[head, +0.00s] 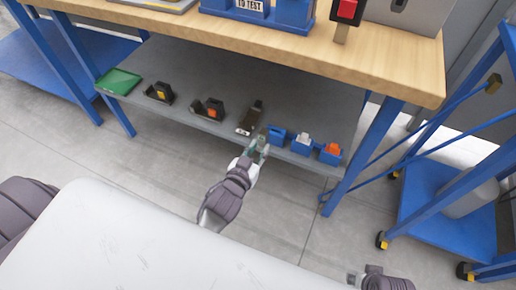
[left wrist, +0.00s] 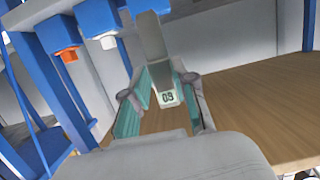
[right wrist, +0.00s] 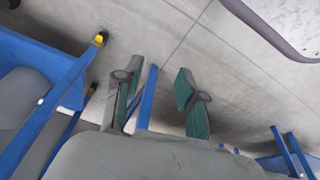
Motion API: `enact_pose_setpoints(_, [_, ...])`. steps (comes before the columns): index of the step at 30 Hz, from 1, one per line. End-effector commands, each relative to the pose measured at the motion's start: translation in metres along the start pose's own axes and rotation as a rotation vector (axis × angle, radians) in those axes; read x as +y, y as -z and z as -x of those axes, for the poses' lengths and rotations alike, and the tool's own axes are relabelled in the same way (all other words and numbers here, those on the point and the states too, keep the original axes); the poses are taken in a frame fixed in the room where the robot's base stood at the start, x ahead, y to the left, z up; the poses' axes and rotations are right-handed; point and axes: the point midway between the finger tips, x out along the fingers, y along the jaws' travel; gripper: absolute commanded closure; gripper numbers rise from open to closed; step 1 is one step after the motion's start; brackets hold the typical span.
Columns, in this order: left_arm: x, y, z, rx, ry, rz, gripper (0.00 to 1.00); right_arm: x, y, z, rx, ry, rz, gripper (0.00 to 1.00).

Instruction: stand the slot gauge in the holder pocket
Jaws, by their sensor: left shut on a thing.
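My left gripper (head: 262,145) is at the front edge of the lower shelf, beside the leftmost of three blue holders (head: 277,135). In the left wrist view its teal fingers (left wrist: 178,95) are shut on the grey slot gauge (left wrist: 152,38), which bears a label reading 03. The gauge's far end overlaps a blue holder (left wrist: 150,5) at the picture's top; I cannot tell whether it is inside the pocket. The other two holders contain a white piece (head: 303,138) and an orange piece (head: 332,149). My right gripper (right wrist: 158,95) is open and empty, above the floor.
The grey lower shelf (head: 180,70) carries a green tray (head: 118,81), two black dispenser-like items (head: 208,108) and a dark grey tool (head: 249,118). The wooden bench top (head: 250,45) overhangs it. A blue leg (head: 365,150) and a blue cart (head: 440,215) stand at right.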

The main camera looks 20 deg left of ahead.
Motion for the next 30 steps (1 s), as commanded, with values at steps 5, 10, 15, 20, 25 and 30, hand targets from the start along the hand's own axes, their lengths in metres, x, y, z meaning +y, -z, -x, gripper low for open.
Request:
enact_pose_setpoints(5, [0.000,0.004,0.000,0.005,0.000,0.001,1.00,-0.001,-0.004,-0.011,-0.009,0.002,0.001,0.60])
enact_pose_setpoints(10, [0.000,0.006,-0.013,0.007,0.000,0.000,1.00,-0.001,-0.005,-0.014,-0.009,0.002,0.002,0.60])
enact_pose_setpoints(15, [0.000,0.009,-0.025,0.006,0.000,0.000,1.00,-0.001,-0.006,-0.015,-0.009,0.002,0.002,0.60])
enact_pose_setpoints(20, [0.000,0.011,-0.038,0.005,0.000,0.000,1.00,-0.001,-0.005,-0.014,-0.009,0.002,0.002,0.60])
enact_pose_setpoints(25, [0.000,0.015,-0.051,0.006,0.000,0.000,1.00,-0.001,-0.004,-0.013,-0.008,0.002,0.002,0.60])
enact_pose_setpoints(30, [0.000,0.018,-0.064,0.006,0.000,0.000,1.00,-0.001,-0.002,-0.011,-0.005,0.002,0.001,0.60])
